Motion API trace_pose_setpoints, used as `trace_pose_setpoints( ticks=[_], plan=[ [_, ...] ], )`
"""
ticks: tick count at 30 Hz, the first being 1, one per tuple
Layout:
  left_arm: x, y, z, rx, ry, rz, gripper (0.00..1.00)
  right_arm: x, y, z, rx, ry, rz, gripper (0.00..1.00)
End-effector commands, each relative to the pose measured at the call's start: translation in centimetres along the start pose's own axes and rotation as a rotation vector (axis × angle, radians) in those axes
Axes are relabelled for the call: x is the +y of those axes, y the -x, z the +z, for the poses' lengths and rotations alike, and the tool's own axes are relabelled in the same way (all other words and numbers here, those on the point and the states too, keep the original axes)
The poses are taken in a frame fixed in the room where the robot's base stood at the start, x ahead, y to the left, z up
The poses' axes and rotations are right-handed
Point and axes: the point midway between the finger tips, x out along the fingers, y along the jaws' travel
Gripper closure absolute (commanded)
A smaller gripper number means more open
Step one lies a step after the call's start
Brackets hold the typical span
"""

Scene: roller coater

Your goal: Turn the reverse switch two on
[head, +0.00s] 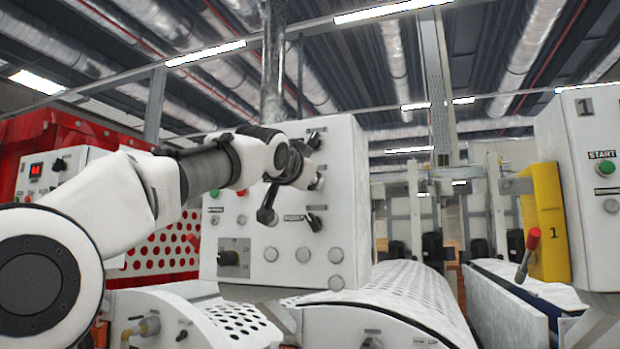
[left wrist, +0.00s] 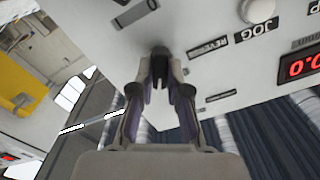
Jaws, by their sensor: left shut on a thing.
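The white control box (head: 345,165) stands ahead of me with dark rotary switches on its front. My left arm reaches in from the left, and its gripper (head: 312,178) is at the right part of this front face. In the left wrist view, my left gripper (left wrist: 160,78) is shut on a dark switch knob (left wrist: 160,52). A label reading REVERSE (left wrist: 208,47) is right beside that knob. The fingers hide most of the knob, so its turned position is unclear. Another dark switch (head: 315,221) sits below the gripper. My right gripper is not in view.
Perforated roller covers (head: 400,292) lie below the box. A second box with a green START button (head: 606,168) and a red-handled lever (head: 530,245) are at right.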

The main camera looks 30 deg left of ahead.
Motion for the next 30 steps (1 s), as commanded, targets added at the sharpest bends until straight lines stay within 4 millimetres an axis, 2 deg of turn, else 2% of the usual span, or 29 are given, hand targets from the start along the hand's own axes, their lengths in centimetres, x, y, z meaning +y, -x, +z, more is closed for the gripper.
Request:
trace_pose_setpoints(
  ticks=[16,17,18,30],
  plan=[
    [-0.01,-0.04,0.03,0.0,-0.03,0.0,1.0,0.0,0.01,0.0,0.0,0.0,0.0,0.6],
    [-0.01,-0.04,0.03,0.0,-0.03,0.0,0.74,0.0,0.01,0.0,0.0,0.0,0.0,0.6],
    [-0.01,-0.04,0.03,0.0,-0.03,0.0,0.6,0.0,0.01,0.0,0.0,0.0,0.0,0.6],
    [-0.02,-0.01,0.0,0.0,-0.028,0.0,0.59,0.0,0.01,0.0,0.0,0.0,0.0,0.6]
  ],
)
